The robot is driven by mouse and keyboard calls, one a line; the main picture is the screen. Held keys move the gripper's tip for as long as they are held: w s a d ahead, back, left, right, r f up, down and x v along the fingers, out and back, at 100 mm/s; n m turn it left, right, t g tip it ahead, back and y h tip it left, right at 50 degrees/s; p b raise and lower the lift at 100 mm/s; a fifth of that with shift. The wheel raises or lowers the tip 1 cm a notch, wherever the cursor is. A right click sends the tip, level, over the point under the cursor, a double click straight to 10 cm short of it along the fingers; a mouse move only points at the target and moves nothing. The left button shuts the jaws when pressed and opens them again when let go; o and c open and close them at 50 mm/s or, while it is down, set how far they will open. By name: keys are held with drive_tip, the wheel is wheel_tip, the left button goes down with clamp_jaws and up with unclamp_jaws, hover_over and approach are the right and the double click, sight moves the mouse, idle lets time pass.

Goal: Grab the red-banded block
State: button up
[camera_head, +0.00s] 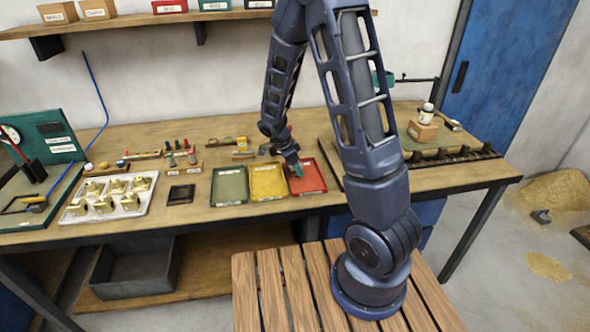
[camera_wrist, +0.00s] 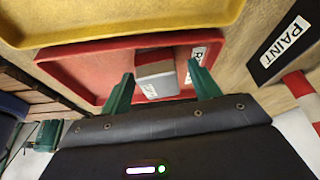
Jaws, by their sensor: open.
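The red-banded block (camera_wrist: 155,68) lies in the red tray (camera_wrist: 85,68) in the wrist view. It has a grey top, a red stripe and a pale side with small print. My gripper (camera_wrist: 161,72) is open, with one green finger on each side of the block and visible gaps between them. Whether the fingers reach down around the block or hover above it, I cannot tell. In the head view my gripper (camera_head: 293,170) is low over the red tray (camera_head: 312,180), and the block is not clearly visible there.
The yellow tray (camera_head: 268,184) and green tray (camera_head: 229,187) stand left of the red tray. A white tray of brass parts (camera_head: 110,196) is further left. A PAINT label (camera_wrist: 286,42) and a red-and-white piece (camera_wrist: 300,84) lie close by on the right in the wrist view.

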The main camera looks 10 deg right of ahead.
clamp_jaws()
drive_tip(key=shift+r, duration=0.15)
